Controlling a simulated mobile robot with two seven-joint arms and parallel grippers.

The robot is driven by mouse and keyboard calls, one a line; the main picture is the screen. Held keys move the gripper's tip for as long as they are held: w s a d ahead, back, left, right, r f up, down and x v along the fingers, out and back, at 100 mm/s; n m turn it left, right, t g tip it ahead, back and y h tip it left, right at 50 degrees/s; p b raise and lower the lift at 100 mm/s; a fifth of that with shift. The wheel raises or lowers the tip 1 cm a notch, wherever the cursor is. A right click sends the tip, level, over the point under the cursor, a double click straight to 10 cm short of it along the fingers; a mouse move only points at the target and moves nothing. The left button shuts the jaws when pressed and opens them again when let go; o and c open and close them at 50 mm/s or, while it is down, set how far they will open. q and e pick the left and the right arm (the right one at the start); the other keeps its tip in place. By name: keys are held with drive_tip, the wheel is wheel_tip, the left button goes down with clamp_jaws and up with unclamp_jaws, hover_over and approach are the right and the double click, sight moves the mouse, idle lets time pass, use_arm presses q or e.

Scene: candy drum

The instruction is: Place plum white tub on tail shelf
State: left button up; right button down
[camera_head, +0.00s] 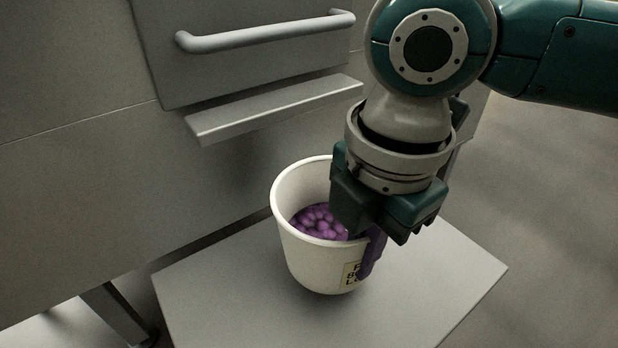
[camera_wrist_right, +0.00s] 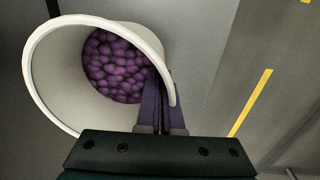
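A white tub (camera_head: 308,255) with purple candies (camera_head: 320,221) inside and a partly hidden dark-lettered label is upright over a flat grey shelf (camera_head: 215,300). I cannot tell whether its base touches the shelf. My right gripper (camera_head: 368,252) reaches down from above at the tub's right side. In the right wrist view, its purple fingers (camera_wrist_right: 162,105) are close together with the rim of the tub (camera_wrist_right: 100,24) between them, one finger inside and one outside. The gripper hides part of the rim and label. My left gripper is not in view.
A grey machine front with a bar handle (camera_head: 265,33) and a protruding ledge (camera_head: 275,107) stands behind the tub. Bare shelf surface shows to the left, front and right of the tub. A yellow floor line (camera_wrist_right: 250,102) shows in the wrist view.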

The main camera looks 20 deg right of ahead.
sight(355, 282)
wheel_tip(355, 282, down, 3)
drive_tip(key=shift+f+b, duration=0.1)
drive_tip(key=shift+b, duration=0.5)
drive_tip(key=c, duration=1.5)
unclamp_jaws()
drive_tip(key=o, duration=0.4)
